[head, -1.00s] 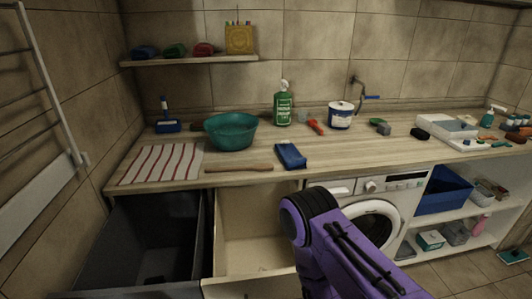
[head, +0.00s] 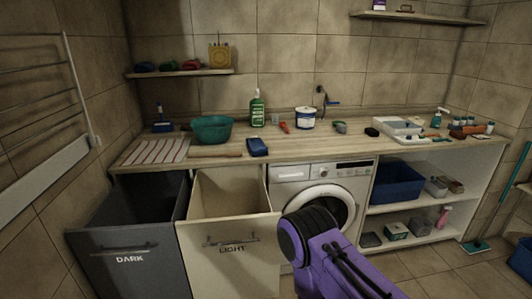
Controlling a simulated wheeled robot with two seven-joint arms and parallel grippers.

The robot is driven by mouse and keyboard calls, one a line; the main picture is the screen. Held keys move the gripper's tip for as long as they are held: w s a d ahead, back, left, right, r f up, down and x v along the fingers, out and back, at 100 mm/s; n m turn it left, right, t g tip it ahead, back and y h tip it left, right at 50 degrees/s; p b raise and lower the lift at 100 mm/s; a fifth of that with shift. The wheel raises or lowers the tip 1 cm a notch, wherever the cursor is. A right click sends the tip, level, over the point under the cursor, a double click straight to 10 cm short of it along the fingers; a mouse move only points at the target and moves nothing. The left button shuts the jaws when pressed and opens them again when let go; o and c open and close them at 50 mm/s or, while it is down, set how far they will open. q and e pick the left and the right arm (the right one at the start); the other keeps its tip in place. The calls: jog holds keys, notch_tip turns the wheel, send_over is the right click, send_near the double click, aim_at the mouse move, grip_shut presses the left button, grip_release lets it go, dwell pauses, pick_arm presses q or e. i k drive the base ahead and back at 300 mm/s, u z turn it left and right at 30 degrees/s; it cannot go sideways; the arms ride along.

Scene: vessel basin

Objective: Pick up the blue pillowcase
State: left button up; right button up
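A small folded blue item (head: 257,147), which looks like the blue pillowcase, lies flat on the wooden counter (head: 285,152) near its front edge. It is right of the teal basin (head: 212,129) and above the gap between the light hamper and the washing machine. A purple link of my arm rises from the bottom of the head view, below and right of the blue item and apart from it. Neither of my grippers shows.
Open drawers marked DARK (head: 128,247) and LIGHT (head: 232,246) jut out below the counter. A washing machine (head: 290,173) stands right of them. A wooden stick (head: 214,155) and a striped cloth (head: 157,150) lie left of the blue item. Open floor (head: 430,270) is at right.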

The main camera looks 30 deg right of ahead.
aim_at(257, 146)
jog(key=z, duration=1.1)
